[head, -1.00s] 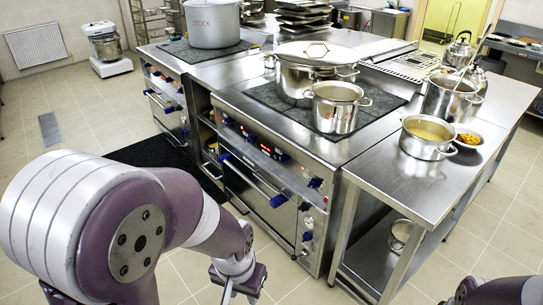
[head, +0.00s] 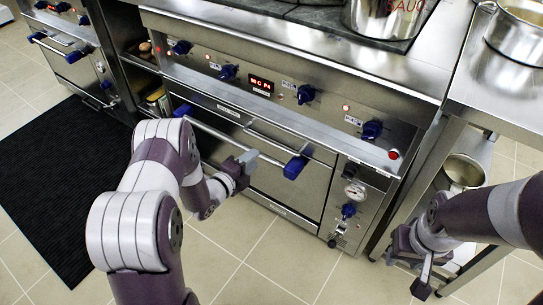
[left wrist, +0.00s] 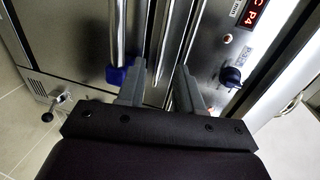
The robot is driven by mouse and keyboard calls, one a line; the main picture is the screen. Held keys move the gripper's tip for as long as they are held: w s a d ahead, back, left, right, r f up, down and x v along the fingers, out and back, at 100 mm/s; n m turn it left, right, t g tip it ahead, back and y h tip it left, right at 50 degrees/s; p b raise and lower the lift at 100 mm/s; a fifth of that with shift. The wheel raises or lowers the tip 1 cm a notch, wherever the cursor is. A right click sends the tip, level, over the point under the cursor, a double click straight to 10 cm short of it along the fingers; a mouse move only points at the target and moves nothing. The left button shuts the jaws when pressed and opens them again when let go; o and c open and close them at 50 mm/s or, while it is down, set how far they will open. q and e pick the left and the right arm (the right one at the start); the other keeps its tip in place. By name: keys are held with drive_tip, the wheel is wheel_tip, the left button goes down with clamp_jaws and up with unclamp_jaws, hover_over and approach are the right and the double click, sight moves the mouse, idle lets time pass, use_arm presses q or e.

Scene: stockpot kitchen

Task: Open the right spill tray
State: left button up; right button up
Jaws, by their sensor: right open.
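The right spill tray (head: 222,108) appears as a narrow steel front under the control panel of the near stove, with a thin bar handle (head: 285,143). Below it is the oven door's rail with blue ends (head: 294,168). My left gripper (head: 243,165) is in front of the stove near these bars. In the left wrist view its fingers (left wrist: 158,88) are apart and empty, and a thin bar (left wrist: 160,45) runs up ahead of the gap between them. I cannot tell whether they touch it. My right gripper (head: 428,272) is open at the lower right, away from the tray.
Blue knobs (head: 306,94) and a red display (head: 262,84) sit just above the tray. A side table (head: 500,100) with a pot (head: 520,32) stands to the right. A black mat (head: 60,165) covers the floor at left. Open tiled floor lies in front.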

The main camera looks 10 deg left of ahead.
sight(272, 144)
use_arm(q)
drive_tip(key=b+x, duration=0.3)
drive_tip(key=x, duration=0.7)
drive_tip(key=shift+w+d, duration=0.15)
drive_tip(key=shift+w, duration=0.1)
drive_tip(key=shift+w+d+r, duration=0.1)
drive_tip(key=shift+w+r, duration=0.05)
drive_tip(key=shift+w, duration=0.1)
drive_tip(key=shift+c, duration=0.3)
clamp_jaws()
